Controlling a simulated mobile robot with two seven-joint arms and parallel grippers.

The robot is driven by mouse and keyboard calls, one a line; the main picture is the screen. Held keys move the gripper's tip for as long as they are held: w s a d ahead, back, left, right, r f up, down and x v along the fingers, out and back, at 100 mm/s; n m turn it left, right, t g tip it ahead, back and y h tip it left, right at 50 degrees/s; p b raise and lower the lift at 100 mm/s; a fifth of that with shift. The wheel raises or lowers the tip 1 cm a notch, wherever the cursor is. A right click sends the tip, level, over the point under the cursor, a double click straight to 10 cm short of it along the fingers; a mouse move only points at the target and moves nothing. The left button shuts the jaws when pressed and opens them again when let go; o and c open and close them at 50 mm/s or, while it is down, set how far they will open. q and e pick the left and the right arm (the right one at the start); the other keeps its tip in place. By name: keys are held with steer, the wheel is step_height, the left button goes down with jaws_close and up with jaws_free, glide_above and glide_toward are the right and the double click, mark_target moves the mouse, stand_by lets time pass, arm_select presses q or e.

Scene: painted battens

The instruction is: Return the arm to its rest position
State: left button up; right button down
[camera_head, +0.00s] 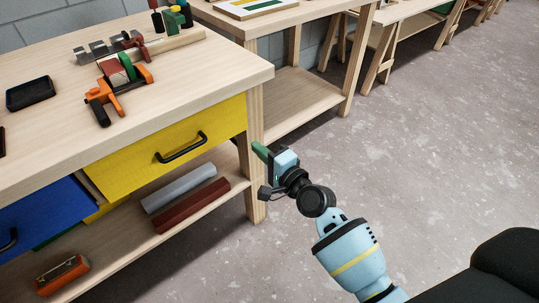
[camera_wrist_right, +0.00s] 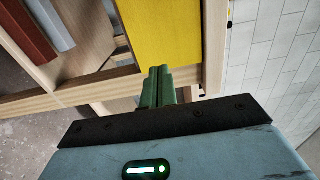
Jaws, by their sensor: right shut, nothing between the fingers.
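My right arm (camera_head: 350,250) comes in from the lower right in the head view, light blue with black joints. Its right gripper (camera_head: 259,149) has green fingers and is beside the workbench's front right leg, near the right end of the yellow drawer (camera_head: 170,140). In the right wrist view the green fingers (camera_wrist_right: 157,84) are shut together with nothing between them. The yellow drawer front (camera_wrist_right: 160,32) fills the area beyond the fingertips there. My left gripper is in neither view.
The wooden workbench (camera_head: 225,66) carries an orange clamp (camera_head: 125,92), battens and a black tray (camera_head: 30,93). A blue drawer (camera_head: 45,220) is at left. Grey and dark red bars (camera_head: 190,207) lie on the lower shelf. The concrete floor (camera_head: 430,150) at right is open.

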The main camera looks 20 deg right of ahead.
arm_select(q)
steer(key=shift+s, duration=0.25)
arm_select(e)
steer(key=shift+v, duration=1.5)
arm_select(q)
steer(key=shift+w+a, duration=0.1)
